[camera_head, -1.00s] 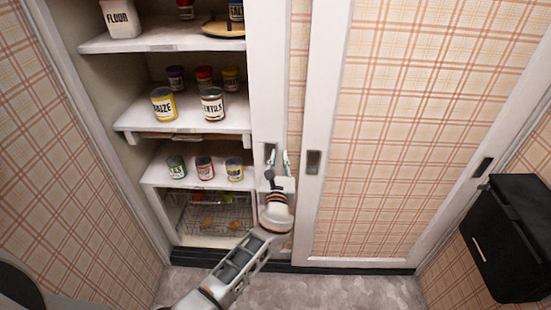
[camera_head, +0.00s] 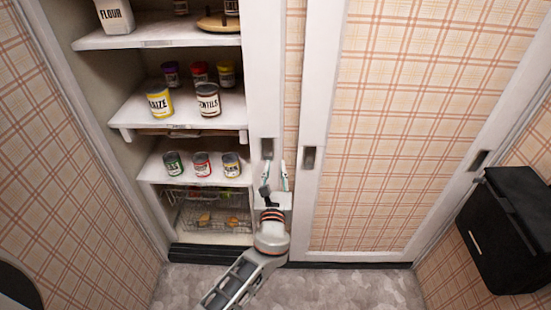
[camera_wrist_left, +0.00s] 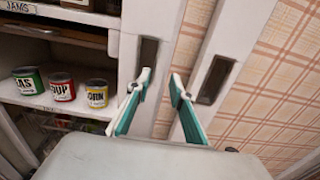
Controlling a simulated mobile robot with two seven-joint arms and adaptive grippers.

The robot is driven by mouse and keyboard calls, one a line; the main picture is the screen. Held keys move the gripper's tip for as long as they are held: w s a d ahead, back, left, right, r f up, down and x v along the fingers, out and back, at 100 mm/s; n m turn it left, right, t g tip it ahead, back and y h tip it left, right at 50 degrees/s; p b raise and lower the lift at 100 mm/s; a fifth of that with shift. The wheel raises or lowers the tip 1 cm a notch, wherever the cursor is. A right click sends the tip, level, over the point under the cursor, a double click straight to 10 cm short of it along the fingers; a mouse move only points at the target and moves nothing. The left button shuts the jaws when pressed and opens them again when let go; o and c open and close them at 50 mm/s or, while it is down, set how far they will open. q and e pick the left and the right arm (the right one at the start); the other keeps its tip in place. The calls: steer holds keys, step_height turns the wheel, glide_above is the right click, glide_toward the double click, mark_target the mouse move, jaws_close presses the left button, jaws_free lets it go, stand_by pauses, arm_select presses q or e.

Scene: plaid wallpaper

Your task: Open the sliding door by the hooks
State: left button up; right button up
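The sliding door with the plaid panel (camera_head: 400,130) stands on the right in the head view. A dark recessed hook (camera_head: 309,160) is on its left white frame; it also shows in the left wrist view (camera_wrist_left: 214,80). A second door's white frame (camera_head: 265,80) stands beside the open shelves, with its own dark hook (camera_head: 267,149), also in the left wrist view (camera_wrist_left: 148,55). My left gripper (camera_head: 276,163) is open and empty, just below and between the two hooks. Its fingertips (camera_wrist_left: 161,75) appear apart; contact with the frame cannot be told. My right gripper is out of view.
Open shelves (camera_head: 190,110) with several cans stand at the left, with a wire basket (camera_head: 215,215) below. Another dark hook (camera_head: 480,160) is on the far right frame. A black box (camera_head: 515,230) is on the right wall. Grey floor (camera_head: 340,290) lies in front.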

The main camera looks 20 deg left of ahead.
arm_select(q)
steer(key=v, duration=0.5)
stand_by(0.5)
